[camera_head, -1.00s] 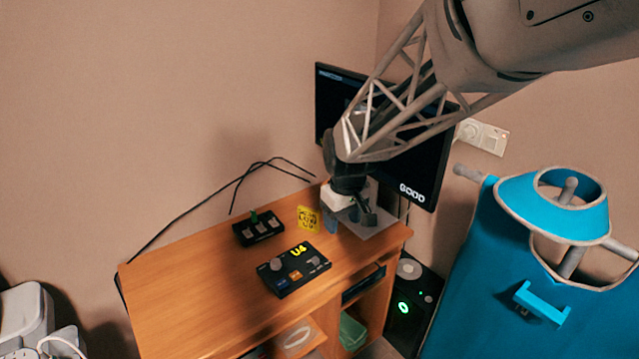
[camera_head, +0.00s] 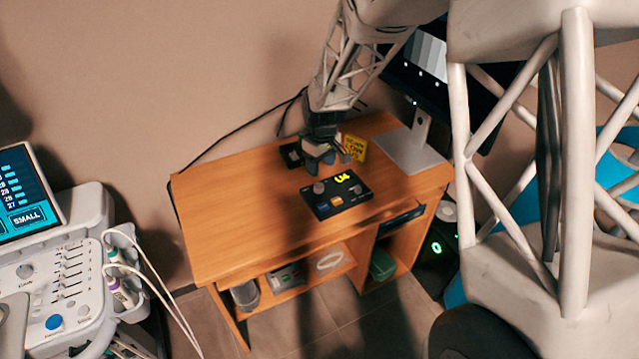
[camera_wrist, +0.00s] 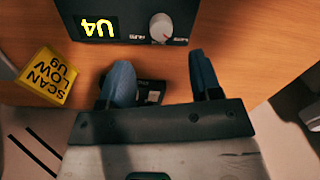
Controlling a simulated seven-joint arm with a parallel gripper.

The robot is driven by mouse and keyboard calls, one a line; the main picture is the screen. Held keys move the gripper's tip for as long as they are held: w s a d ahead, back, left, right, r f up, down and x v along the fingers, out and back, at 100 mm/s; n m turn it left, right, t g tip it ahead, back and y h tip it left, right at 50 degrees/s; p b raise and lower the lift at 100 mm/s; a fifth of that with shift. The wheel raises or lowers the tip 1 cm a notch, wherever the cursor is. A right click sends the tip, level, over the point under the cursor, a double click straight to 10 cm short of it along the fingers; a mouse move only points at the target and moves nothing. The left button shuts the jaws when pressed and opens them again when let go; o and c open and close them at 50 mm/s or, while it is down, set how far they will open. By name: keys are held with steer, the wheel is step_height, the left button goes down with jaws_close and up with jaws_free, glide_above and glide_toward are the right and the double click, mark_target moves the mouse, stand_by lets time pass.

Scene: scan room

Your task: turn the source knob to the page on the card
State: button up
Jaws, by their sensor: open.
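The black control box (camera_head: 342,197) lies on the wooden desk, its display (camera_head: 342,178) reading U4 in yellow. The round grey source knob (camera_head: 319,188) is on its top; in the wrist view the knob (camera_wrist: 161,27) lies beyond the fingertips, with a red mark at its edge. My gripper (camera_head: 328,160) is open and empty above the desk behind the box; its blue fingers (camera_wrist: 158,68) are apart, not touching the knob. The yellow card (camera_wrist: 47,76) stands beside the box and appears to read SCAN LOW U9; it also shows in the head view (camera_head: 354,147).
A second small black box (camera_head: 292,155) sits at the desk's back, partly hidden by my gripper. A monitor stand (camera_head: 412,150) is at the right. The desk's left part (camera_head: 230,215) is clear. An ultrasound console (camera_head: 60,270) stands at the left.

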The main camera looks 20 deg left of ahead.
mark_target(319, 185)
steer(key=shift+a+f, duration=0.1)
steer(key=shift+f, duration=0.1)
stand_by(0.3)
steer(key=shift+s+a+f, duration=0.1)
steer(key=shift+s+f, duration=0.05)
steer(key=shift+f, duration=3.65)
steer(key=c, duration=0.9)
